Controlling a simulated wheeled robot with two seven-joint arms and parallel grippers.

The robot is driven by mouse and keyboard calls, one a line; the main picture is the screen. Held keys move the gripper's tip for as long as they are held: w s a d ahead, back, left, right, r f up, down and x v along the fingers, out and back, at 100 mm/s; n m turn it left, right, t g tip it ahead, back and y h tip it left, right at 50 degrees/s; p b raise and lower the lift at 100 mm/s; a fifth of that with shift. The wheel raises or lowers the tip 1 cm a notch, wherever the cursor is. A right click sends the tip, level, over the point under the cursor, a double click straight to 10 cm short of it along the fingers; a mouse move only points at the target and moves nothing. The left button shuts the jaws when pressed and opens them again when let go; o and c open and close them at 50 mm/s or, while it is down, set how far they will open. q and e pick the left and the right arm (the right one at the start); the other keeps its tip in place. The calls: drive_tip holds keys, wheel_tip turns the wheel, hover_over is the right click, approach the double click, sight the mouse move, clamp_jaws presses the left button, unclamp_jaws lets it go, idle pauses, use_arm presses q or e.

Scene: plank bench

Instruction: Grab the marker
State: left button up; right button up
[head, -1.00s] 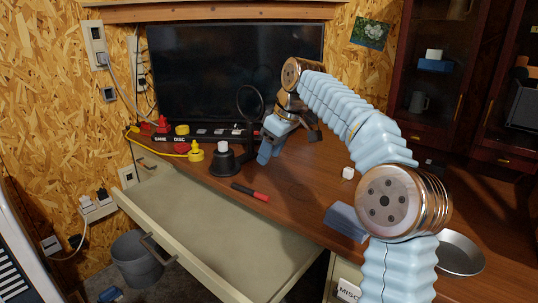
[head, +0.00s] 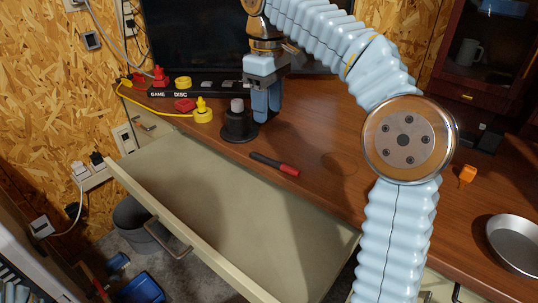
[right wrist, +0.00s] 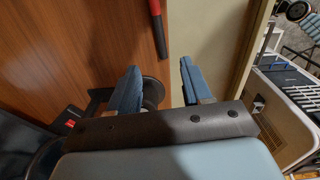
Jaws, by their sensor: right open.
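The marker (head: 275,165) lies on the brown bench top near the open drawer, its black end to the left and its red end to the right. In the right wrist view the marker (right wrist: 159,28) shows at the top, ahead of the fingers. My right gripper (head: 267,112) is open and empty, its blue fingers pointing down, above and behind the marker and just right of a black round stand. In the right wrist view the open fingers (right wrist: 160,72) are apart from the marker. My left gripper is not in view.
The black stand (head: 238,127) is close to my right fingers. A black strip (head: 200,91) with red and yellow plugs lies behind it. The open drawer (head: 225,210) is in front. An orange object (head: 467,174) and a metal bowl (head: 514,243) are at right.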

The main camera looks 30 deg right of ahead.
drive_tip(key=b, duration=0.2)
hover_over(270, 159)
drive_tip(key=f, duration=0.7)
drive_tip(key=shift+w+a, duration=0.1)
drive_tip(key=shift+w, duration=0.15)
drive_tip(key=f+b, duration=0.1)
drive_tip(key=f, duration=0.5)
drive_tip(key=shift+s, duration=0.2)
clamp_jaws()
